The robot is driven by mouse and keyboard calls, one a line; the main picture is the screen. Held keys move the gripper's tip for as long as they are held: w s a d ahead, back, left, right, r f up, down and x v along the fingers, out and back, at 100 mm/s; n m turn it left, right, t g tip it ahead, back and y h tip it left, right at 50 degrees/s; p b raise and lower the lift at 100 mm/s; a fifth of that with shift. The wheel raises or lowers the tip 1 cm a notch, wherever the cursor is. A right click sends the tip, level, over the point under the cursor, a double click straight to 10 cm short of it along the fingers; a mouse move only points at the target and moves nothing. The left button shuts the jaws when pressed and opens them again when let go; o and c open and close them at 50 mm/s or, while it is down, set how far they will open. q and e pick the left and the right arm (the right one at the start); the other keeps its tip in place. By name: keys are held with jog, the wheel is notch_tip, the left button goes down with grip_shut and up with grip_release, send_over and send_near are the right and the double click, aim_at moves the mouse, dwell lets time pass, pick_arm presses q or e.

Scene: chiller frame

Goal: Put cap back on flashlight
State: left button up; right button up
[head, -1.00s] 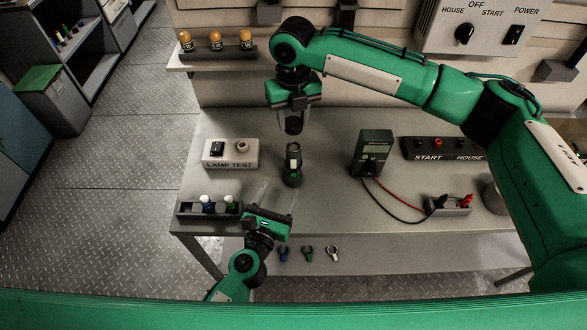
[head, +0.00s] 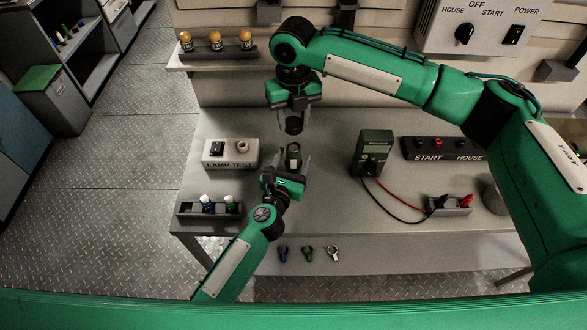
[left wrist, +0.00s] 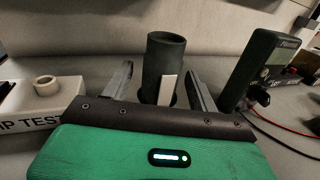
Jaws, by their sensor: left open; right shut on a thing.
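The dark flashlight body (head: 293,153) stands upright on the bench and shows tall in the left wrist view (left wrist: 164,55), with a pale strip on its side. My left gripper (head: 293,162) is open, its fingers on either side of the body and apart from it in the left wrist view (left wrist: 160,80). My right gripper (head: 293,110) is shut on a dark round cap (head: 293,125), held above and behind the body. The body's lower part is hidden by my left gripper.
A LAMP TEST box (head: 231,154) stands left of the flashlight and a multimeter (head: 372,150) with leads stands right. A tray (head: 188,209) with small bulbs lies at the front left edge. Bare bench lies between flashlight and multimeter.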

pick_arm(q)
jog(key=shift+w+d, duration=0.15)
jog(key=shift+w, duration=0.15)
jog(key=shift+c, duration=0.2)
grip_shut()
pick_arm(e)
send_over(293, 147)
jog(key=shift+f, duration=2.5)
jog(key=shift+f, duration=0.85)
jog(key=shift+f, duration=0.6)
